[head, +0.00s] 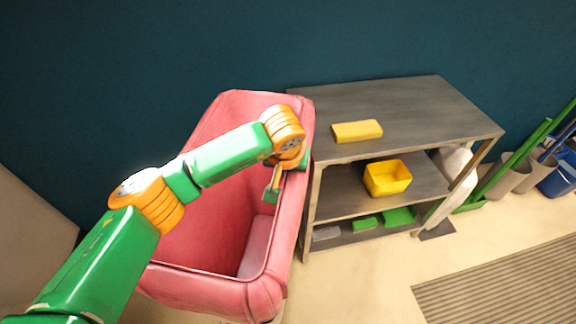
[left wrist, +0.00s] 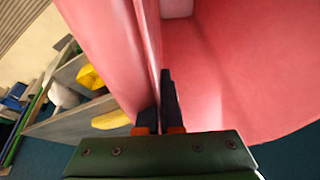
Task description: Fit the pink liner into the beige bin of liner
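The pink liner (head: 205,285) hangs open over the bin, its folded rim around the top and its inside spread out. The beige bin is almost wholly hidden under it; only a pale sliver shows below the near right corner. My left gripper (head: 273,190) is at the liner's right rim, with a finger on the inside. In the left wrist view, the gripper's dark fingers (left wrist: 158,110) are close together on both sides of the pink liner's edge (left wrist: 150,50), pinching it. My right gripper is out of view.
A grey shelf unit (head: 400,105) stands close to the liner's right side. It holds a yellow sponge-like block (head: 357,131), a yellow tub (head: 387,178) and green items (head: 398,216). Brooms and buckets (head: 560,178) stand far right. Floor is clear before the shelf, with a striped mat (head: 510,285).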

